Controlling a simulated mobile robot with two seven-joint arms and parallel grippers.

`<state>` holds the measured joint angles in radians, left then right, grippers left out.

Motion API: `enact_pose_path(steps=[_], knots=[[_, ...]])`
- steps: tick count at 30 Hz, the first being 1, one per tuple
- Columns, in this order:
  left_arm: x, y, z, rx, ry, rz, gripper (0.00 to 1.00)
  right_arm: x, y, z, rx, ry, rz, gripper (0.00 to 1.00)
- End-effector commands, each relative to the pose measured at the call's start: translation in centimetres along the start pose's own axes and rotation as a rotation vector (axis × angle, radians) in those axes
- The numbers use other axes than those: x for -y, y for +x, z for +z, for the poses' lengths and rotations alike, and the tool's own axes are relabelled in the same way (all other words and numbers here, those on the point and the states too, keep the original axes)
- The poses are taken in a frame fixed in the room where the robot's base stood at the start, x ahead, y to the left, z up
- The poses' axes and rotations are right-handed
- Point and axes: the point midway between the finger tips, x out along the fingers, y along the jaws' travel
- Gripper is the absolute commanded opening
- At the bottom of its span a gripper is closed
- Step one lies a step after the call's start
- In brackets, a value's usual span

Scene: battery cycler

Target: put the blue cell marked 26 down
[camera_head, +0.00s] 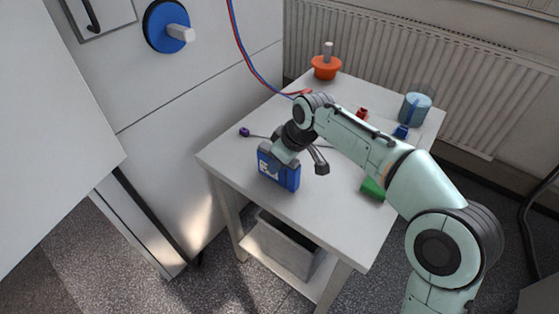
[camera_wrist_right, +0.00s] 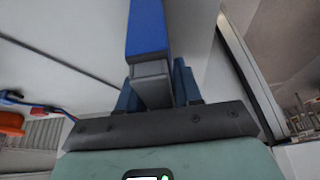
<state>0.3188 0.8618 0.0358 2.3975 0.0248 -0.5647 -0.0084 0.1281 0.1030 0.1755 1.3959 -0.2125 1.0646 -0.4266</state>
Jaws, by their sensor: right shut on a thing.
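The blue cell (camera_head: 278,170) has a white label whose number is too small to read. It is upright at the left front part of the white table (camera_head: 325,215); I cannot tell whether its base touches the top. My right gripper (camera_head: 283,151) is shut on its upper end. In the right wrist view the blue cell (camera_wrist_right: 147,28) shows with a grey part between the fingers of my right gripper (camera_wrist_right: 155,86). My left gripper is not in view.
An orange-red piece with a grey post (camera_head: 325,67) stands at the back. A blue cup (camera_head: 415,108), a small blue piece (camera_head: 401,132), a red piece (camera_head: 362,114) and a green piece (camera_head: 373,188) lie to the right. A white cabinet (camera_head: 190,100) stands left. The table's front is clear.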

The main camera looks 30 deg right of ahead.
Motion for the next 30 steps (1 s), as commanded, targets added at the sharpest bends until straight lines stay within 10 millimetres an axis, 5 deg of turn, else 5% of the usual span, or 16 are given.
enact_pose_path(steps=[3,4,6,17,30], knots=[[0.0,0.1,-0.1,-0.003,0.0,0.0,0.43,0.0,0.1,0.0,-0.004,-0.001,0.001,0.0],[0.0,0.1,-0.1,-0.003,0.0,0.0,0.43,0.0,0.2,0.1,0.001,0.0,0.0,0.44],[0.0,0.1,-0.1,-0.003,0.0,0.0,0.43,0.0,0.2,0.1,0.001,0.0,0.0,0.6],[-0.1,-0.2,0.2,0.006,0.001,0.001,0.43,0.0,-0.4,-0.1,-0.001,0.0,0.0,0.6],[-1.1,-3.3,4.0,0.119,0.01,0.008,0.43,0.0,-9.1,-0.2,-0.002,-0.001,0.001,0.6]])
